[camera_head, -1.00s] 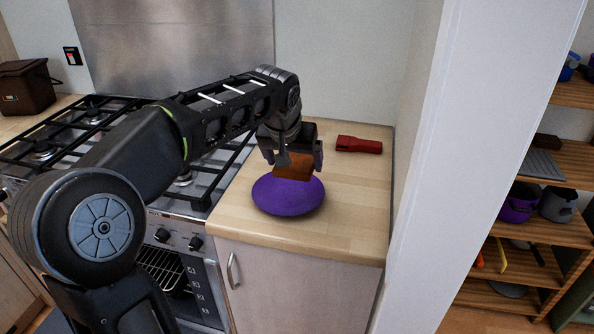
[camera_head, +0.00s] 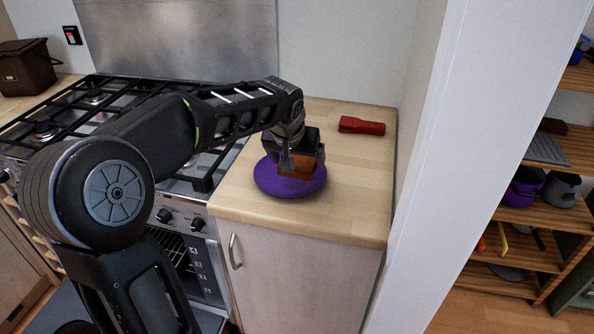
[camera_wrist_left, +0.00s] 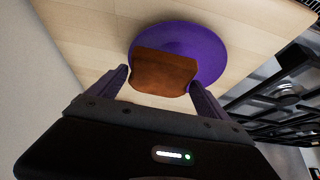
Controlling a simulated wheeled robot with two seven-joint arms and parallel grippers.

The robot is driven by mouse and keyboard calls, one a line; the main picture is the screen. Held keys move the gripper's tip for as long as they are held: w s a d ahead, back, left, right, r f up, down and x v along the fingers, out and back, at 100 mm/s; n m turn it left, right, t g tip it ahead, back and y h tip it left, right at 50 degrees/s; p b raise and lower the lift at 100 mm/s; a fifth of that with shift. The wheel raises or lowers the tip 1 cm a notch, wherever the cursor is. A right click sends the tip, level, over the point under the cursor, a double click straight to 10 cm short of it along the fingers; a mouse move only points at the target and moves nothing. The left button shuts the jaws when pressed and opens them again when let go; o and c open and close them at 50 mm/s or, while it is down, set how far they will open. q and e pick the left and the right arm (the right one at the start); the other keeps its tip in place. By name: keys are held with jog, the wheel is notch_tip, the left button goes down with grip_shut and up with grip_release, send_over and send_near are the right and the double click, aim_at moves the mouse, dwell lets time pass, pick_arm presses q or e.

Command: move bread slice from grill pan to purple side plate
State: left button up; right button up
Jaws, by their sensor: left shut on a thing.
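The brown bread slice (camera_head: 296,165) is between the fingers of my left gripper (camera_head: 296,160), which is shut on it. The slice is over the purple side plate (camera_head: 268,184) on the wooden worktop. In the left wrist view the slice (camera_wrist_left: 163,73) covers part of the plate (camera_wrist_left: 207,50), with a finger of my left gripper (camera_wrist_left: 158,84) at each side. I cannot tell whether the slice touches the plate. The grill pan is not seen. My right gripper is not in view.
A red object (camera_head: 361,126) lies on the worktop (camera_head: 350,200) behind the plate. The gas hob (camera_head: 60,125) is to the left. A white wall edge (camera_head: 450,150) stands at the right, with shelves (camera_head: 520,245) beyond it. The worktop right of the plate is clear.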

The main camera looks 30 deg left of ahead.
aim_at(297, 171)
pick_arm(q)
jog(key=shift+f, duration=1.85)
jog(key=shift+f, duration=0.15)
jog(key=o, duration=1.1)
jog(key=shift+r, duration=0.3)
jog(key=v, duration=1.2)
